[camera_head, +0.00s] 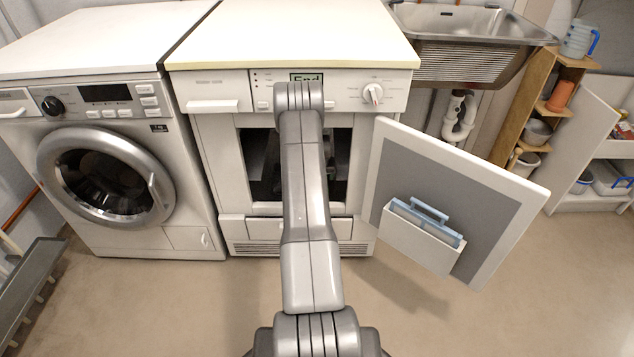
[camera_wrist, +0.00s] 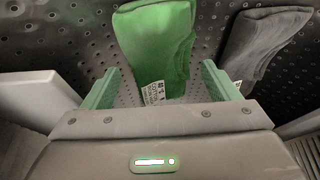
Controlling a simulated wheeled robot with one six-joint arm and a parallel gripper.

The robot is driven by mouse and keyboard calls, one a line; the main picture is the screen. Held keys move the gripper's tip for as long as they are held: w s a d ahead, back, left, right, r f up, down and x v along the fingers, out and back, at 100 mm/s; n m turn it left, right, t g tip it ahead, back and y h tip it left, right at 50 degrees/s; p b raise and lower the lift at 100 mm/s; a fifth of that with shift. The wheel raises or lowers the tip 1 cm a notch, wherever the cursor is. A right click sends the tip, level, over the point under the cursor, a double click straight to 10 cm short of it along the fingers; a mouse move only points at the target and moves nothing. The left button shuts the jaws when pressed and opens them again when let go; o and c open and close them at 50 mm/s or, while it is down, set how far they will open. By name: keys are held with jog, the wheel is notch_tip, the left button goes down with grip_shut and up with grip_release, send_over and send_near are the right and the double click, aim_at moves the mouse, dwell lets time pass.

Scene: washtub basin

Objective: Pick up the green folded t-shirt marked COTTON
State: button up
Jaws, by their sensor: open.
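The green folded t-shirt (camera_wrist: 160,45) shows at the upper middle of the wrist view, against a dark perforated metal wall. A white printed tag (camera_wrist: 154,93) hangs at its lower edge; its print is too small to read fully. My gripper (camera_wrist: 160,80) is open, with one green finger on each side of the shirt's lower end. The fingers appear apart from the cloth. In the head view my arm reaches into the open middle machine, and both the gripper and the shirt are hidden there.
A grey folded cloth (camera_wrist: 262,42) lies right of the shirt. The middle machine (camera_head: 212,135) has its door (camera_head: 490,190) swung open to the right, with a pocket on it. A closed washer (camera_head: 185,215) stands left, a metal sink (camera_head: 470,22) right. The floor in front is mostly clear.

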jog(key=shift+w, duration=0.7)
jog(key=b+x, duration=0.1)
jog(key=x, duration=0.4)
jog(key=shift+b, duration=0.4)
jog(key=c, duration=0.7)
jog(key=shift+r, duration=0.1)
